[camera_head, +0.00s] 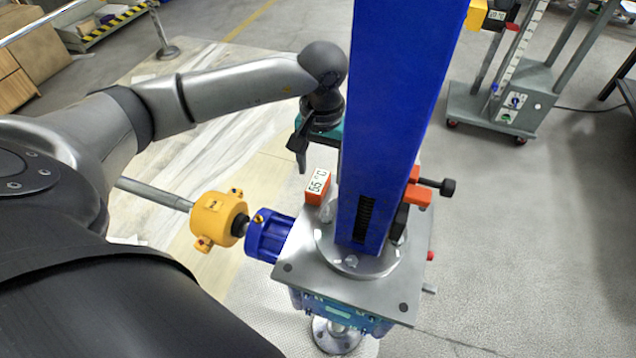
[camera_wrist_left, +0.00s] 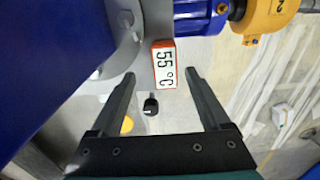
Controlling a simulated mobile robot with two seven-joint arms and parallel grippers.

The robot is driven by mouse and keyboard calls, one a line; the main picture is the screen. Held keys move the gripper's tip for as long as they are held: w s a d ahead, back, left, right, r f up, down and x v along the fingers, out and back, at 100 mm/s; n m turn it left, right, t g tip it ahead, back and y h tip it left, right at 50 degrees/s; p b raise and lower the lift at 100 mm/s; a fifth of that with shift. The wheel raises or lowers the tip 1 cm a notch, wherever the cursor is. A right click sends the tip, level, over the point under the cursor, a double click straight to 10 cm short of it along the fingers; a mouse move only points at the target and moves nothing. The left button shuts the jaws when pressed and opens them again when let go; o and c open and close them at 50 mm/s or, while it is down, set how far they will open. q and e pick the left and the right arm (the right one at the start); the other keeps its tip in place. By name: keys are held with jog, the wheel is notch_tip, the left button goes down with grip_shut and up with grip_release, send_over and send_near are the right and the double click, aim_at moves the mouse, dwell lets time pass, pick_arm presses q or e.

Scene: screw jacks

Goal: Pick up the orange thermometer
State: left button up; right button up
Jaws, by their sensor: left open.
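The orange thermometer (camera_head: 317,187) is a small block with a white face reading 55 °C. It sits on the jack's grey housing, just left of the blue column. In the left wrist view the thermometer (camera_wrist_left: 164,64) lies ahead, between the lines of the fingers. My left gripper (camera_head: 301,160) is above and slightly left of it, pointing down beside the column. In the left wrist view the gripper (camera_wrist_left: 159,77) is open, with a finger on either side and nothing held. The blue column hides part of the gripper in the head view. My right gripper is not in view.
The tall blue column (camera_head: 392,110) stands close right of my left gripper. A blue motor (camera_head: 268,235) and yellow coupling (camera_head: 217,219) lie left of the grey housing (camera_head: 335,272). Another orange part (camera_head: 419,188) with a black knob is right of the column. A wheeled stand (camera_head: 510,100) is behind.

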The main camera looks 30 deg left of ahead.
aim_at(318, 181)
pick_arm(q)
jog(key=f, duration=0.5)
jog(key=shift+a+f+b, duration=0.1)
jog(key=shift+a+b, duration=0.2)
jog(key=shift+a, duration=0.1)
grip_shut()
jog(key=shift+w, duration=0.1)
